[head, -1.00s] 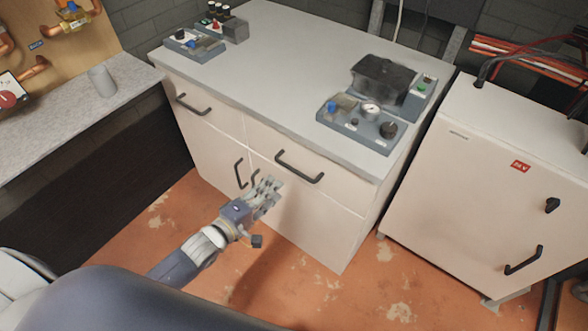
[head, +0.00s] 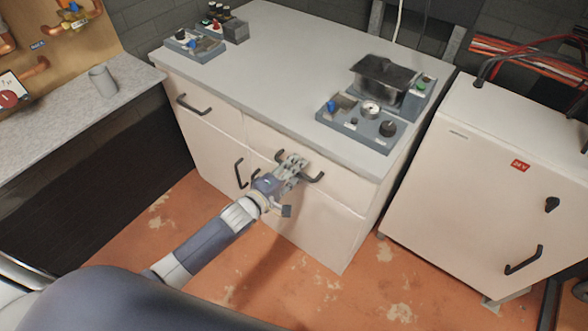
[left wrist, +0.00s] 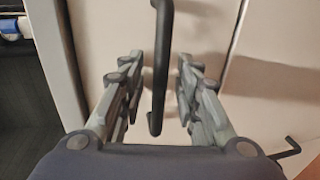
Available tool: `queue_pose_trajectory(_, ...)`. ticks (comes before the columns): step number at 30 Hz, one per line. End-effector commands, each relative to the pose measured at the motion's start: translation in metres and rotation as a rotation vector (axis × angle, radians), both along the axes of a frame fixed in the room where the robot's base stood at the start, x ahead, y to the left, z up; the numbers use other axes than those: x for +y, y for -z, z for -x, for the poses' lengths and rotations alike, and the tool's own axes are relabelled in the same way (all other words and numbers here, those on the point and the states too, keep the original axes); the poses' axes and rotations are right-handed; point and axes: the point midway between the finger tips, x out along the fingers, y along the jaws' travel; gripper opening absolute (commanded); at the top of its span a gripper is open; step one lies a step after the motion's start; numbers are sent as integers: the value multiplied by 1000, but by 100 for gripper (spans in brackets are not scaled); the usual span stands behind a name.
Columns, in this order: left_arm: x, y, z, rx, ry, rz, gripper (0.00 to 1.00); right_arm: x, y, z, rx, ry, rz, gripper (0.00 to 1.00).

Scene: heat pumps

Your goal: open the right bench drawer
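The right bench drawer (head: 345,188) is shut, its pale front flush with the bench. Its black bar handle (head: 317,178) is partly covered by my left gripper in the head view. My left gripper (head: 294,162) is at the handle, its fingers pointing at the drawer front. In the left wrist view, my left gripper (left wrist: 159,66) is open with one finger on each side of the handle (left wrist: 158,100). Gaps show between the bar and both fingers. My right gripper is not in view.
The bench top (head: 290,65) carries a gauge panel (head: 360,122) and another control panel (head: 195,43). The left drawer handle (head: 193,105) and a cupboard door handle (head: 240,173) are nearby. A white cabinet (head: 480,190) stands at right. Floor (head: 330,290) in front is clear.

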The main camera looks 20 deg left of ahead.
Motion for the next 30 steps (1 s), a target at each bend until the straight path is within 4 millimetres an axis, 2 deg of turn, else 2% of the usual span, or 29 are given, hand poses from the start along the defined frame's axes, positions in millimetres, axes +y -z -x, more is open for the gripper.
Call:
queue_pose_trajectory(4, 0, 0, 0, 0, 0, 0, 28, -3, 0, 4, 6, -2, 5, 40)
queue_pose_trajectory(8, 0, 0, 0, 0, 0, 0, 0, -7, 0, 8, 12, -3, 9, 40)
queue_pose_trajectory(16, 1, 0, 2, 1, 0, 0, 0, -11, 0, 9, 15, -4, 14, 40)
queue_pose_trajectory(20, 3, 0, 9, 4, 0, 0, 0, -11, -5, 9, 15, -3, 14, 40)
queue_pose_trajectory(26, 14, -2, 39, 7, -1, -3, 0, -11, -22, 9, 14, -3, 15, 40)
queue_pose_trajectory(30, 26, -2, 72, 10, -1, -3, 0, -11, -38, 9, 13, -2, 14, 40)
